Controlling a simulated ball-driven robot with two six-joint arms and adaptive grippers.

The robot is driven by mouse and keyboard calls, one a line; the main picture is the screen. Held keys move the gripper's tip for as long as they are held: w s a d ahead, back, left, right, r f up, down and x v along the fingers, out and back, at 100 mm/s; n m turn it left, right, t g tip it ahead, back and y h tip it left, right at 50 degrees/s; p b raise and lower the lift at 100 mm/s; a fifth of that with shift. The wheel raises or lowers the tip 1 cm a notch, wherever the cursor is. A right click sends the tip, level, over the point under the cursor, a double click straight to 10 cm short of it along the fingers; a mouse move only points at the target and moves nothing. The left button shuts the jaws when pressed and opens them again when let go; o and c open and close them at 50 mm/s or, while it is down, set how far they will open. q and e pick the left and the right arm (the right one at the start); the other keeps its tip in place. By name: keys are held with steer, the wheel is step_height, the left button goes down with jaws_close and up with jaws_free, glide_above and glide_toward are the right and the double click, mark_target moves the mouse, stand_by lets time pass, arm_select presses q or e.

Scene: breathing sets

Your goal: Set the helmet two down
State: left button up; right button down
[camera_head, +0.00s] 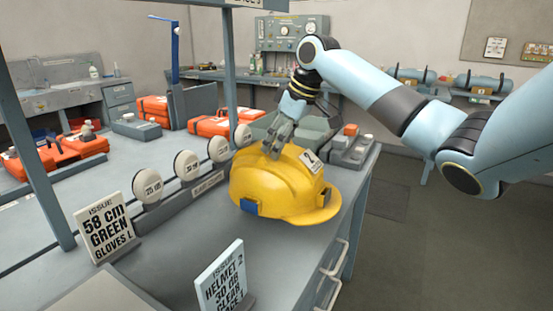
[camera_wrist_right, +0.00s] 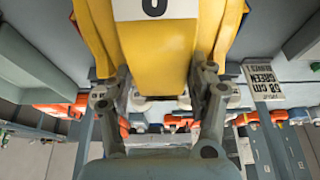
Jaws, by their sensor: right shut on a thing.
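A yellow helmet (camera_head: 280,190) with a blue clip and a white label that appears to read 2 is over the front right of the grey bench (camera_head: 215,240). My right gripper (camera_head: 274,148) reaches down from above and is shut on the helmet's upper edge. In the right wrist view the yellow helmet (camera_wrist_right: 155,55) fills the space between the fingers of my right gripper (camera_wrist_right: 158,88), with part of its white label showing. I cannot tell whether the helmet touches the bench. My left gripper is not in view.
A white card (camera_head: 222,280) reading "HELMET 2" stands at the bench's front. Another card (camera_head: 103,232) reads "58 cm GREEN GLOVES L". Several round white discs (camera_head: 187,165) line a rail behind the helmet. Grey boxes (camera_head: 350,150) stand just right of it. Orange cases (camera_head: 212,125) lie further back.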

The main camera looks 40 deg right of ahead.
steer(key=shift+w+a+f, duration=0.35)
steer(key=shift+w, duration=0.05)
steer(key=shift+f, duration=1.95)
steer(key=shift+s, duration=0.1)
steer(key=shift+c, duration=2.1)
jaws_free()
steer(key=shift+f, duration=0.1)
steer(key=v, duration=1.2)
